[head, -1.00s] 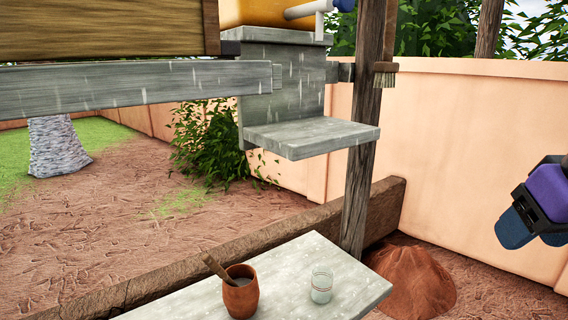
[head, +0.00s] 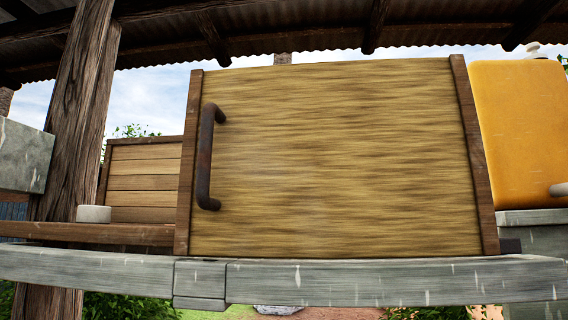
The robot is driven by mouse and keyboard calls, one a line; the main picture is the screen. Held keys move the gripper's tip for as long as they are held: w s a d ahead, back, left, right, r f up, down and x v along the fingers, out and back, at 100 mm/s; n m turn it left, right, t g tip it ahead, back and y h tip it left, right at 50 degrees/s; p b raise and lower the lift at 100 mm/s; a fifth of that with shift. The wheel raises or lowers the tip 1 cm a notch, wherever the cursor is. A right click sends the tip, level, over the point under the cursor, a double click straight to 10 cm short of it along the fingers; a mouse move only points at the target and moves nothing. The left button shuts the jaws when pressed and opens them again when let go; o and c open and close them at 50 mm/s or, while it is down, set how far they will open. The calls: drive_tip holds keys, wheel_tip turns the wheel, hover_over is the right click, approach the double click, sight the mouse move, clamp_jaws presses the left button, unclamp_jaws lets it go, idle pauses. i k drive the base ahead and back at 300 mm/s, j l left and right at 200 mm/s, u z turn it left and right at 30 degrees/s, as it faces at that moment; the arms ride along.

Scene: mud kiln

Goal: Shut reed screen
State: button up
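The reed screen (head: 335,160) fills the middle of the head view. It is a straw-coloured panel with brown wooden side posts, standing upright above a grey beam. A dark, rusty curved handle (head: 203,158) is fixed upright near its left edge. The screen faces me nearly square on; I cannot tell from this view whether it is fully closed. My gripper is not in view.
A grey weathered beam (head: 400,281) runs across below the screen. A yellow container (head: 522,133) stands at right. A corrugated roof is overhead.

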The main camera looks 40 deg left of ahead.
sight(381, 158)
drive_tip(key=u, duration=1.5)
drive_tip(key=i, duration=0.05)
